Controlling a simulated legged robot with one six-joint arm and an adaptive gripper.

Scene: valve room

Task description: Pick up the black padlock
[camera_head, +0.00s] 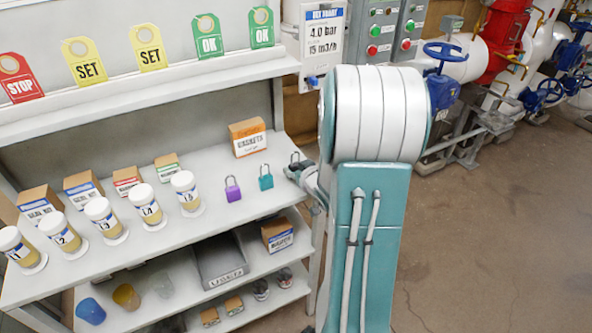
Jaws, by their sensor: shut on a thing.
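The black padlock (293,168) is at the right end of the shelf's upper surface, with its shackle pointing up. My gripper (299,174) reaches in from the right and is shut on the padlock. My arm hides part of the gripper, and I cannot tell whether the padlock touches the shelf. A teal padlock (265,181) and a purple padlock (232,191) stand to the left, apart from the gripper.
An orange-and-white gaskets box (247,138) stands behind the padlocks. Several labelled jars (186,190) and small boxes stand further left. A grey bin (219,266) is on the shelf below. Open floor (490,240) lies to the right.

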